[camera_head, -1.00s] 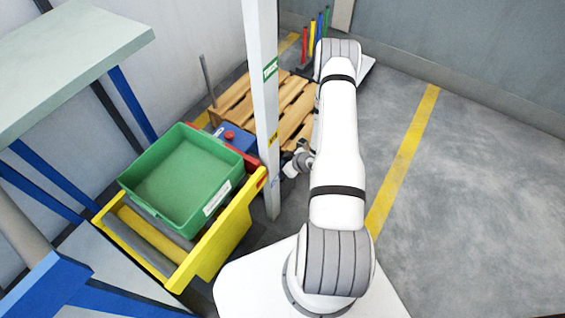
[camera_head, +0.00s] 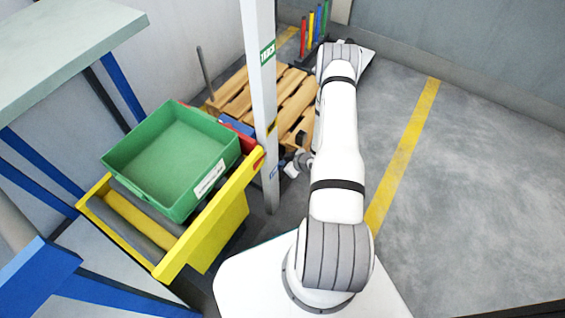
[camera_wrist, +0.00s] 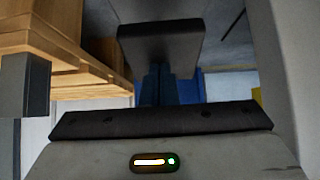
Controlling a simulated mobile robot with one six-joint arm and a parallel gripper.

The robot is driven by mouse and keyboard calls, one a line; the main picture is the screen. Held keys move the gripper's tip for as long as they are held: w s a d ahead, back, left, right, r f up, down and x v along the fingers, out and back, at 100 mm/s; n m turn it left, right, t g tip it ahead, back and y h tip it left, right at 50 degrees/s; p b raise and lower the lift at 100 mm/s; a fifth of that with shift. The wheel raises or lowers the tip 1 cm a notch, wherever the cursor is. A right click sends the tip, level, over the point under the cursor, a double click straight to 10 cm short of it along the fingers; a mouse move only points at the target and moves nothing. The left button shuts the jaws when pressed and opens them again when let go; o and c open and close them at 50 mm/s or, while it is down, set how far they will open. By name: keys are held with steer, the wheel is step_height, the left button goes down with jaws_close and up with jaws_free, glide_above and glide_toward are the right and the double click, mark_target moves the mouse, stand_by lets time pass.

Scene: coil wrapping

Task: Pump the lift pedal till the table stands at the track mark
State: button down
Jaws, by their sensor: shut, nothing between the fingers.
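The yellow lift table (camera_head: 208,230), with grey and yellow rollers, carries a green tray (camera_head: 120,160). Its red-tipped far right corner is beside the white post (camera_head: 262,100). The green track label (camera_head: 267,53) is high on the post, above that corner in the picture; a small yellow mark (camera_head: 271,127) sits below it. My gripper (camera_head: 293,168) is low, right of the post, small and partly hidden by my arm. It is shut and empty. In the wrist view a dark flat plate (camera_wrist: 160,45), apparently the pedal, is before my gripper; I cannot tell if they touch.
A wooden pallet (camera_head: 285,92) lies behind the post. Coloured posts (camera_head: 314,30) stand at the back. A pale bench (camera_head: 65,45) with blue legs is at the left. Open floor with a yellow line (camera_head: 405,150) is on the right.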

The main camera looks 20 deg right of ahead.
steer(key=shift+s+f, duration=0.1)
steer(key=shift+f, duration=0.4)
steer(key=r+p, duration=0.2)
steer(key=r, duration=0.1)
steer(key=r+p, duration=0.1)
steer(key=shift+s+d+r+p, duration=0.25)
steer(key=shift+s+p, duration=0.05)
steer(key=s+d+r+p, duration=0.3)
steer(key=s+d+r, duration=0.2)
steer(key=s, duration=0.2)
steer(key=shift+s, duration=0.25)
steer(key=shift+w+r, duration=0.1)
